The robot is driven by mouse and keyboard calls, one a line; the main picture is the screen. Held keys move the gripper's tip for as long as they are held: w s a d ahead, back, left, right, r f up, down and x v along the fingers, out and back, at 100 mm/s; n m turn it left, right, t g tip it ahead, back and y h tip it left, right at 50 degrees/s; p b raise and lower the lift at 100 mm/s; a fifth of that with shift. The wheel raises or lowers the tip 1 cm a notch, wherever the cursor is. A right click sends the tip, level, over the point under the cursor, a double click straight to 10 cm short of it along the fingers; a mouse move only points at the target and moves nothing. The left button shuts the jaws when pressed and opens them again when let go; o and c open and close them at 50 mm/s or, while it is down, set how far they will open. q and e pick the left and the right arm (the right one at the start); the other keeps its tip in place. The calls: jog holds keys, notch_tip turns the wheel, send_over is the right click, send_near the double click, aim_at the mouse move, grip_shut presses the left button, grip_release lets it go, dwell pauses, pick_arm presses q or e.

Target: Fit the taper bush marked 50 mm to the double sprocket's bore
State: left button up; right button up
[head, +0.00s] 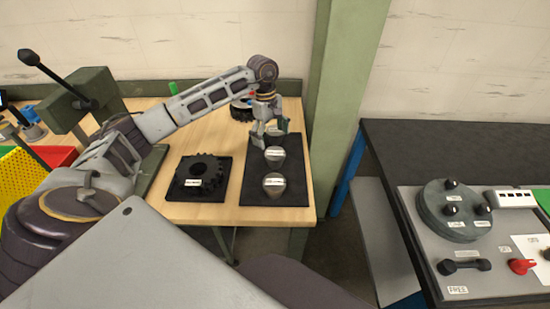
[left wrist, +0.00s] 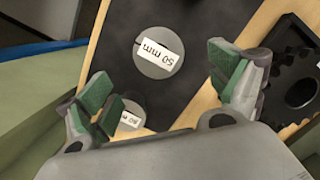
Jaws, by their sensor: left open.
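The taper bush marked 50 mm (left wrist: 147,64) is a grey disc with a white label, lying on a black mat (left wrist: 196,22) in the left wrist view. A second labelled bush (left wrist: 131,121) is partly hidden by a finger. In the head view, a nearest bush (head: 274,192), a middle bush (head: 275,163) and a far, partly hidden bush stand in a row; their labels are too small to read. The black toothed double sprocket (head: 211,168) sits left of them. My left gripper (head: 270,137) is open and empty above the far part of the mat. My right gripper is out of view.
The sprocket rests on its own dark plate (head: 179,196) on the wooden table (head: 225,211). A green post (head: 345,60) stands beyond the table's right edge. A dark bench (head: 400,150) with a control panel (head: 430,215) is at right. Red and yellow bins (head: 55,155) are at left.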

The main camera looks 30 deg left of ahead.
aim_at(275, 153)
pick_arm(q)
notch_tip(275, 153, down, 2)
jog(key=shift+d, duration=0.15)
jog(key=shift+f, duration=0.35)
jog(key=shift+s+d+f+p, duration=0.1)
jog(key=shift+d+f+p, duration=0.2)
jog(key=shift+f, duration=0.4)
jog(key=f, duration=0.2)
jog(key=shift+d+f, duration=0.3)
jog(key=shift+f+p, duration=0.3)
jog(key=shift+f, duration=0.25)
jog(key=shift+c, duration=1.6)
jog(key=c, duration=1.2)
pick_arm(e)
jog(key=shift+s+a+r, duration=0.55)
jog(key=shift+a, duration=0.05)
